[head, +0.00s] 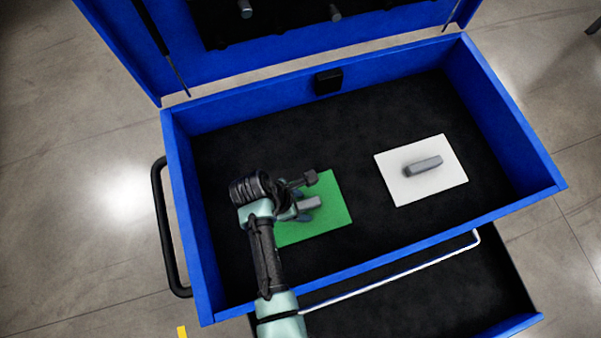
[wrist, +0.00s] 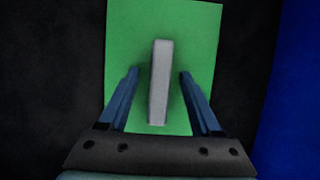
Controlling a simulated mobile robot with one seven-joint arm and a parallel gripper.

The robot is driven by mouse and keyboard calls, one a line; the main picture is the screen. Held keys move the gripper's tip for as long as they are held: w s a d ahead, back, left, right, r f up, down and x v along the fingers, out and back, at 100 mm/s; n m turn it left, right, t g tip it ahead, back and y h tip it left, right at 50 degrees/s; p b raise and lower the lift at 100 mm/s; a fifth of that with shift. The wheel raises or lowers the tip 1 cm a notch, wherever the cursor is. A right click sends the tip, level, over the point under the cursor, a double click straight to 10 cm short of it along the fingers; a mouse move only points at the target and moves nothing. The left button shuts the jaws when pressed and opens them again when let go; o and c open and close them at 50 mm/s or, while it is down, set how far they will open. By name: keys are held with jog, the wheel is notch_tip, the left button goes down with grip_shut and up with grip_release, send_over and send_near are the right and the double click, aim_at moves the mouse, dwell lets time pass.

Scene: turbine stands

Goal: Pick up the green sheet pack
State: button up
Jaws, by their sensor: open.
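The green sheet pack (head: 333,204) lies flat on the black floor of the blue chest's top compartment, left of its middle. A grey bar-shaped handle (head: 310,203) stands on it. In the wrist view the green sheet (wrist: 197,35) fills the middle, with the grey handle (wrist: 159,80) upright in the picture. My gripper (wrist: 159,73) is open, with one blue finger on each side of the handle and a gap on both sides. In the head view my gripper (head: 302,199) is over the sheet and hides its left part. Its exact height above the sheet is unclear.
A white sheet pack (head: 400,190) with a similar grey handle (head: 423,166) lies to the right, with bare black floor between. Blue walls (head: 517,128) enclose the compartment. The raised lid (head: 270,62) stands behind. An open drawer (head: 440,300) is below in front.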

jog(key=shift+c, duration=0.3)
grip_shut()
dwell(1.3)
